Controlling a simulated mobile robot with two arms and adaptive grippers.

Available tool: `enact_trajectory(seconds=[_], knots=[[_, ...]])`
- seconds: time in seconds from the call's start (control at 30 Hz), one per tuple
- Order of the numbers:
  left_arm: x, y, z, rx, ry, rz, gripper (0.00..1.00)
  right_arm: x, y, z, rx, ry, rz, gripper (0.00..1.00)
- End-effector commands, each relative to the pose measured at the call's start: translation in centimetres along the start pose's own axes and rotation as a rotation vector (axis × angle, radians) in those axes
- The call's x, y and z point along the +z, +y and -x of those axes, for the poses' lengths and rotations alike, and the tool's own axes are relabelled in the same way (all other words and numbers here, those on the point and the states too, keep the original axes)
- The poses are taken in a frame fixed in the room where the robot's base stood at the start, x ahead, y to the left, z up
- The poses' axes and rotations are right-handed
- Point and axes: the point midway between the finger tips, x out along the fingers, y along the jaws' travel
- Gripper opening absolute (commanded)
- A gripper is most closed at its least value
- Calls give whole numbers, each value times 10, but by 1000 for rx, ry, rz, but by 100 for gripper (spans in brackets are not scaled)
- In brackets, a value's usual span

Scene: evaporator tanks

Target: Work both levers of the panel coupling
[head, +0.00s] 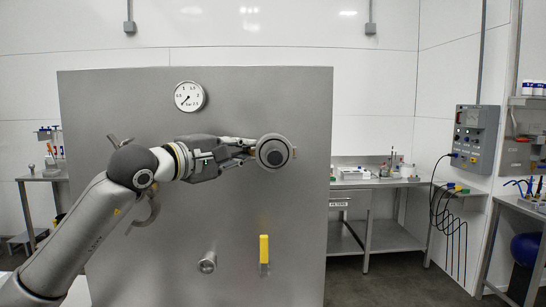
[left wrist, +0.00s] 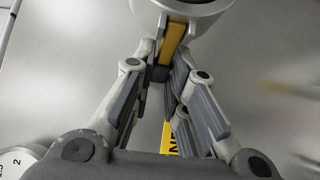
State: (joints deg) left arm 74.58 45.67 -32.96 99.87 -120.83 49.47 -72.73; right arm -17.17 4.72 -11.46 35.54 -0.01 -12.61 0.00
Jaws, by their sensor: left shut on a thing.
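The panel coupling (head: 273,153) is a round grey cap with a dark centre, on the face of a steel panel (head: 120,95). Its rim also shows at the top of the left wrist view (left wrist: 205,8). A yellow lever (left wrist: 174,42) sticks out from that rim. My left gripper (head: 248,150) reaches in from the left, its fingertips at the coupling's left side. In the left wrist view, its fingers (left wrist: 163,68) are closed on the yellow lever. A small tan piece (head: 294,153) shows at the coupling's right edge; I cannot tell if it is the other lever. My right gripper is not seen.
A round gauge (head: 189,96) sits above my left arm. A curved handle (head: 150,213) is partly behind the arm. A short pipe stub (head: 207,263) and a yellow-handled valve (head: 264,249) are lower down. A bench (head: 385,183) and a control box (head: 474,138) stand right of the panel.

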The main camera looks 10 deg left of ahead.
Motion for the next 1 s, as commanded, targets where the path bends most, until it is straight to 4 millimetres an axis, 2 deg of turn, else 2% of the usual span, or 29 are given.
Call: enact_trajectory(seconds=[0.3,0.63,1.0], knots=[[0,-2,0,-4,8,0,0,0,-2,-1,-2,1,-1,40],[0,-4,7,-4,161,-2,0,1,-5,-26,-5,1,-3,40],[-1,-2,8,-5,191,1,0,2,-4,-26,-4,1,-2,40]])
